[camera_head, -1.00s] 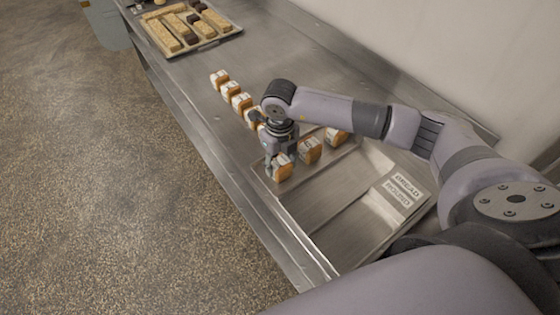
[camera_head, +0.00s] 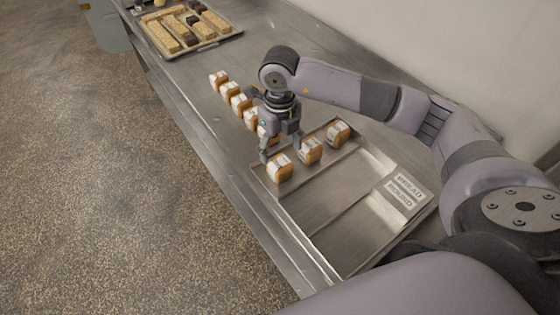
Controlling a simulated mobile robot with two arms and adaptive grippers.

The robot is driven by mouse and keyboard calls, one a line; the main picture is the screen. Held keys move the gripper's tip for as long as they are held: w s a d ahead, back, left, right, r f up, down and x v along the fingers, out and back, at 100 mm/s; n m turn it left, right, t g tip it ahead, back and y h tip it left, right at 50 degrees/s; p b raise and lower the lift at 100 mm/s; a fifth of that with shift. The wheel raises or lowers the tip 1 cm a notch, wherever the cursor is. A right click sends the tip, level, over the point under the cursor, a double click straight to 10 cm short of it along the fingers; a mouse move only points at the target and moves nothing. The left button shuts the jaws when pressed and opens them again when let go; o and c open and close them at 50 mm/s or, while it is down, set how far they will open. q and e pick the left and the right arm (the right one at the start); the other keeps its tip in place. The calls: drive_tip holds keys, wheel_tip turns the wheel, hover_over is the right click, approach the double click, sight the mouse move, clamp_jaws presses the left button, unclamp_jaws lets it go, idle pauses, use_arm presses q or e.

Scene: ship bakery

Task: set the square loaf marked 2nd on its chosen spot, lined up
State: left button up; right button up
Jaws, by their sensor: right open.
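Three square loaves in white and orange wraps stand in a row along the far left end of a metal tray: a near loaf (camera_head: 279,169), a middle loaf (camera_head: 310,151) and a far loaf (camera_head: 338,133). Their marks are too small to read, so I cannot tell which is the 2nd. My right gripper (camera_head: 281,154) points down, open, just above and behind the near loaf, with its fingers apart. Whether a finger touches a loaf is unclear. The tray (camera_head: 345,232) is otherwise bare apart from a label. My left gripper is out of view.
Several similar loaves (camera_head: 230,90) stand in a line on the metal counter (camera_head: 190,92) beyond the tray; my gripper partly hides the closest. A label (camera_head: 404,191) reading BREAD lies at the tray's right. A pan of long loaves (camera_head: 208,44) sits at the back.

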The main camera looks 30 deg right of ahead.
sight(280, 163)
wheel_tip(280, 163, up, 6)
drive_tip(key=shift+f+b, duration=0.15)
drive_tip(key=shift+b, duration=0.4)
drive_tip(key=shift+f, duration=0.1)
